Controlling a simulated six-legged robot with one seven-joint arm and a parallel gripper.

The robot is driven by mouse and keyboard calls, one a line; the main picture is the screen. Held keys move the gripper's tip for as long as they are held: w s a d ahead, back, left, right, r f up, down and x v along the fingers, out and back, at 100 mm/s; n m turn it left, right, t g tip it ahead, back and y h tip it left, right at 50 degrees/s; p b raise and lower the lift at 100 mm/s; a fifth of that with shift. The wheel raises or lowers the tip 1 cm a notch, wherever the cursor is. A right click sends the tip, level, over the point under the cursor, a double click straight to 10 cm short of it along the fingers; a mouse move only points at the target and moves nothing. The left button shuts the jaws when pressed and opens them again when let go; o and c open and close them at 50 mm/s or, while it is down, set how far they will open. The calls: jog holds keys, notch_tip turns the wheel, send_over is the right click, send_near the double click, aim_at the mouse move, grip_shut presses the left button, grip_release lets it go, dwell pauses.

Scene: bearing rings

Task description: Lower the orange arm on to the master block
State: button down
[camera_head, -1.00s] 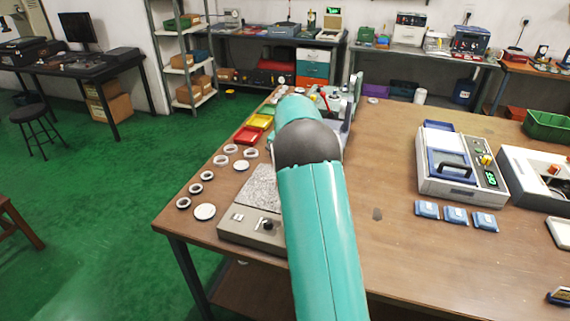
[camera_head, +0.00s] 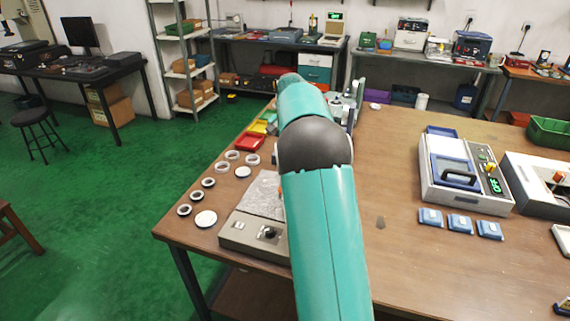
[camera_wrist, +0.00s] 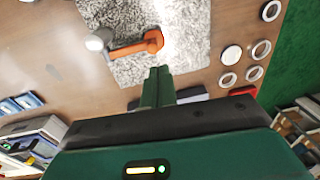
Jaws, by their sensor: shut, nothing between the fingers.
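The orange arm (camera_wrist: 138,47) shows in the wrist view above the speckled grey plate (camera_wrist: 195,25). Its rounded end is at the right, and its other end meets a pale post beside a white round part. I cannot make out the master block. My arm hides the gripper in the head view.
Several pale rings and discs (camera_head: 206,218) lie left of the plate, near the table edge. Red (camera_head: 250,142) and yellow trays stand behind them. A grey-blue instrument (camera_head: 462,172) and several small blue boxes (camera_head: 460,224) stand on the right.

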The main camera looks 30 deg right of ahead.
notch_tip(320, 180, up, 6)
jog(key=shift+s+f, duration=0.1)
